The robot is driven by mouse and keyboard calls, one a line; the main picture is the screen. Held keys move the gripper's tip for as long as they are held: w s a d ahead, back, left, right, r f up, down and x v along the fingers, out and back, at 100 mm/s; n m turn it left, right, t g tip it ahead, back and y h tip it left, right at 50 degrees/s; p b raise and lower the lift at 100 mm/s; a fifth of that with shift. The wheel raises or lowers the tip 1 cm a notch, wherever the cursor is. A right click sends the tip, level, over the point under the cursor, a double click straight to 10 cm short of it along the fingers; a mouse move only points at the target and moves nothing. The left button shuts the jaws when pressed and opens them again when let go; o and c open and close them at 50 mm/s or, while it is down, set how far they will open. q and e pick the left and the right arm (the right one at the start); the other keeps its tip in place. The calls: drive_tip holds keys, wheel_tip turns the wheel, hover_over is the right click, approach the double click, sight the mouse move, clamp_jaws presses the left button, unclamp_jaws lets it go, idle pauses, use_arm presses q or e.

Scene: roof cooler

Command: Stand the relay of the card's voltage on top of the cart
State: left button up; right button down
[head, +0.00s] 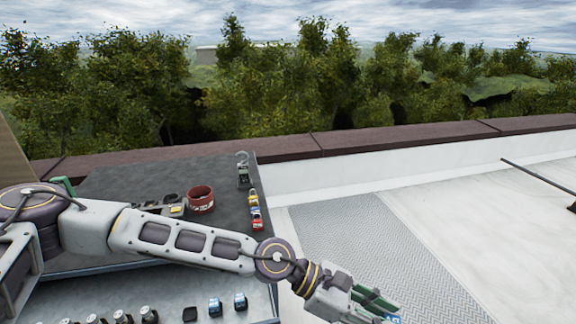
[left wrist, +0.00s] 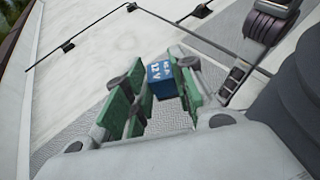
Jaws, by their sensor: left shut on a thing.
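My left gripper (head: 385,304) reaches past the right side of the cart, over the roof walkway. Its green fingers are shut on a blue relay (left wrist: 160,78), whose label reads 12 V in the left wrist view. Only a small part of this blue relay (head: 392,319) shows at the bottom of the head view. The cart's dark top (head: 130,183) is at the left, partly hidden by my arm. Two more blue relays (head: 215,307) (head: 240,301) stand on a lighter surface in front. I cannot make out the card. My right gripper is not in view.
On the dark top are a red ring-shaped container (head: 200,199), a row of small coloured items (head: 255,212) and a hooked item (head: 243,168) near the right edge. Small dark and silver parts (head: 148,313) line the front. The grey walkway (head: 360,240) is clear.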

use_arm(q)
drive_tip(key=shift+w+a+f+n+t+y, duration=1.9)
drive_tip(key=shift+w+a+n+t, duration=4.65)
drive_tip(key=shift+w, duration=2.2)
drive_tip(key=shift+w+a+f+n+t+y, duration=0.1)
drive_tip(key=shift+a+f+n+t+y, duration=1.05)
drive_tip(key=shift+a+f, duration=2.3)
drive_tip(key=shift+s+a+f+n+t+y, duration=0.1)
drive_tip(key=shift+a+f+n+t+y, duration=0.25)
drive_tip(key=shift+a+f+n+y, duration=3.1)
drive_tip(key=shift+w+a+f+m+t, duration=0.1)
drive_tip(key=shift+a+f+m+t, duration=0.55)
drive_tip(key=shift+a, duration=5.25)
drive_tip(key=shift+f+b, duration=0.45)
drive_tip(key=shift+f, duration=0.2)
drive_tip(key=shift+r, duration=0.1)
